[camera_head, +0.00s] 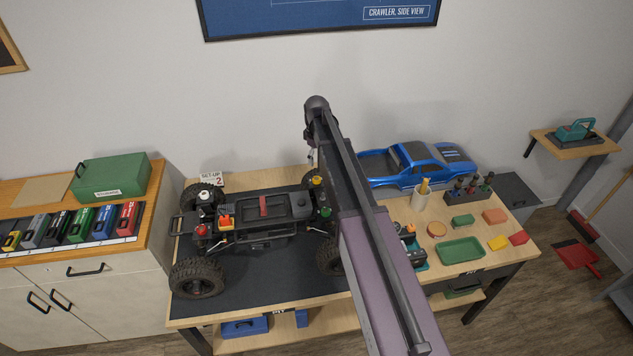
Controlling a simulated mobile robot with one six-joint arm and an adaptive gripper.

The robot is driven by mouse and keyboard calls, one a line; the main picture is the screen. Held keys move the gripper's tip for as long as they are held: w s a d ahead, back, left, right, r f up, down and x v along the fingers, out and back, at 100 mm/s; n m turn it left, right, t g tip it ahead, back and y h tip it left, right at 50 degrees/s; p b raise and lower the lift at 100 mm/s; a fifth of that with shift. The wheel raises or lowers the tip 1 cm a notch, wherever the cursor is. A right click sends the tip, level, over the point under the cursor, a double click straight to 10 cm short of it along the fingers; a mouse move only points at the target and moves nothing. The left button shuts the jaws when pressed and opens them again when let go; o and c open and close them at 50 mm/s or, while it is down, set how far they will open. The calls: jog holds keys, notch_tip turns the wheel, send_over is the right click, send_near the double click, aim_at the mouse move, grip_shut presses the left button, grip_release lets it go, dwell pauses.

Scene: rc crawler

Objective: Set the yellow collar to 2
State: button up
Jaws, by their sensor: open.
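The yellow collar (317,180) sits at the far right corner of the crawler chassis (265,225), just left of my arm. Its marks are too small to read. A white collar (204,195), a red collar (201,230) and a green collar (325,212) sit at the other corners. A small card (211,179) behind the chassis reads "SET-UP 2". My arm rises from the bottom right to above the chassis's right end and hides part of it. I cannot make out my gripper's fingers; they seem hidden behind the arm.
The chassis stands on a dark mat (265,292) on the wooden bench. A cabinet with a green case (111,177) stands left.

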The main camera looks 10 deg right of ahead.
aim_at(317, 178)
jog(key=shift+f+b, duration=4.4)
jog(key=shift+f, duration=0.3)
grip_shut()
